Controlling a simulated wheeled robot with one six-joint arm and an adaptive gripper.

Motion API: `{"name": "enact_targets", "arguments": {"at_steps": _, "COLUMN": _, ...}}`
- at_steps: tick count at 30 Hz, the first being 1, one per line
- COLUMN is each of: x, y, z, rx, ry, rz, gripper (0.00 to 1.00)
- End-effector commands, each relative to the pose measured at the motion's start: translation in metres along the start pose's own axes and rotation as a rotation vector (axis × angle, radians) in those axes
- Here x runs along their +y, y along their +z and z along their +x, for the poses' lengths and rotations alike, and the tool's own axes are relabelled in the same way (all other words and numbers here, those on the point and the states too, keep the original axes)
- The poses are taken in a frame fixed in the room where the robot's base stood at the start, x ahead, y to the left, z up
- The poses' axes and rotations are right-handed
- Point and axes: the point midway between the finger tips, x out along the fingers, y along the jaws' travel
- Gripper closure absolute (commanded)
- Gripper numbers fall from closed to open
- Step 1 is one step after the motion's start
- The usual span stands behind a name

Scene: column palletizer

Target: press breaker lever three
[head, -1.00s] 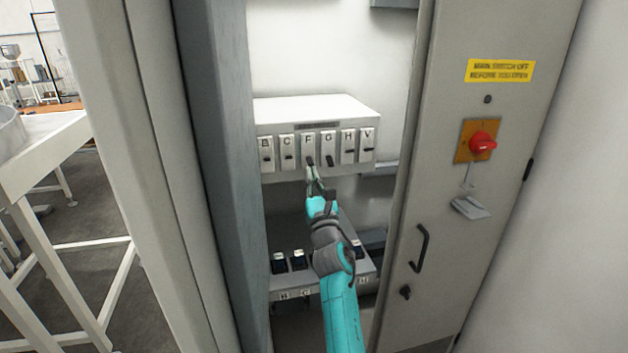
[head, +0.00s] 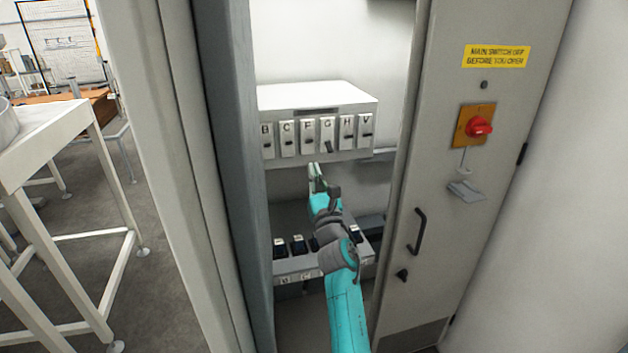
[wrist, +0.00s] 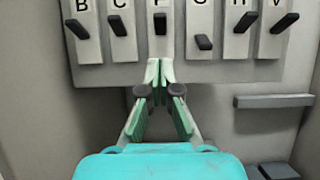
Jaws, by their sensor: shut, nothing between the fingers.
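The upper breaker box (head: 318,95) has a row of black levers on white plates marked B, C, F, G, H and V. The third lever, F (wrist: 160,23), sticks out at about the height of its neighbours B and C. The lever on G (wrist: 203,42) sits lower than the others; it also shows in the head view (head: 328,148). My gripper (wrist: 160,68) is shut and empty. In the wrist view its tips are just below plate F, at the box's lower edge. The head view shows my gripper (head: 315,168) below the row, apart from the levers.
A lower box (head: 295,268) with dark switches is partly hidden behind my arm. The open cabinet door (head: 440,180) with a red knob (head: 479,126) is at right. The cabinet's frame (head: 230,150) is close at left. A grey ledge (wrist: 275,101) sits right of my gripper.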

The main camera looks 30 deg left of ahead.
Motion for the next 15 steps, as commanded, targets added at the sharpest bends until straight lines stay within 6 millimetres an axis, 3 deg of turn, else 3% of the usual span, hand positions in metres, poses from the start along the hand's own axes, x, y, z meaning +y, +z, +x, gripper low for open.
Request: {"name": "enact_targets", "arguments": {"at_steps": 15, "x": 0.000, "y": 0.030, "z": -0.036, "rx": -0.001, "ry": 0.001, "rz": -0.001, "gripper": 1.00}}
